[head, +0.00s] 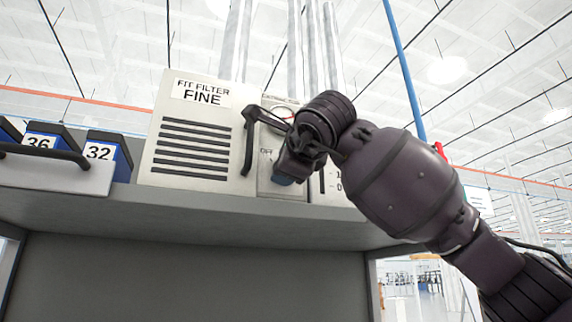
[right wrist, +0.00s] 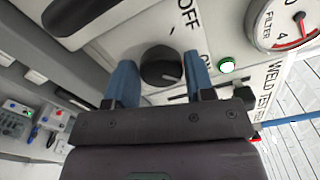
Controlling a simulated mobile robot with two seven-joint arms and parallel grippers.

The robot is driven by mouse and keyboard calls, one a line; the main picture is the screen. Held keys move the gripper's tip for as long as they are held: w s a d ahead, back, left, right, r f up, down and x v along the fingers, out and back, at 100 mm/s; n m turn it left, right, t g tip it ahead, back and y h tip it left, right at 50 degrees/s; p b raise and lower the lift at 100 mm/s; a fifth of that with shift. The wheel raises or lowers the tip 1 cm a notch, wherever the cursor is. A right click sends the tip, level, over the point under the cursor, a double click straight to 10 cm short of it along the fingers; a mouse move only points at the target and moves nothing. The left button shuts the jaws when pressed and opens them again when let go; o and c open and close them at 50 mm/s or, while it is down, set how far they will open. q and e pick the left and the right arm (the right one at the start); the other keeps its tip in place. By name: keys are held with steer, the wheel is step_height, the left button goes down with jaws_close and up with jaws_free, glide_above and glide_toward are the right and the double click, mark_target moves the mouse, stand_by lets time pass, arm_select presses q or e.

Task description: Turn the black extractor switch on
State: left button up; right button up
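The black extractor switch (right wrist: 161,68) is a round rotary knob on a pale panel in the right wrist view. An "OFF" label (right wrist: 188,15) is printed above it, and a partly hidden label is to its right. My right gripper (right wrist: 160,78) is open, with its blue fingertips on either side of the knob; I cannot tell whether they touch it. In the head view the right gripper (head: 284,178) is at the panel and hides the knob. My left gripper is not in view.
A green lamp (right wrist: 226,65) is lit right of the knob, near a round filter gauge (right wrist: 290,22). A "FINE" filter box (head: 197,135) with a black handle (head: 249,140) stands left of my right gripper. Numbered blue bins (head: 104,152) are further left on the grey shelf (head: 200,210).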

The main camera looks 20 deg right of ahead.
steer(key=o, duration=0.3)
steer(key=shift+s, duration=0.1)
steer(key=s, duration=0.5)
steer(key=s+b, duration=0.1)
steer(key=s, duration=0.4)
steer(key=shift+s+d, duration=0.2)
steer(key=shift+s, duration=0.1)
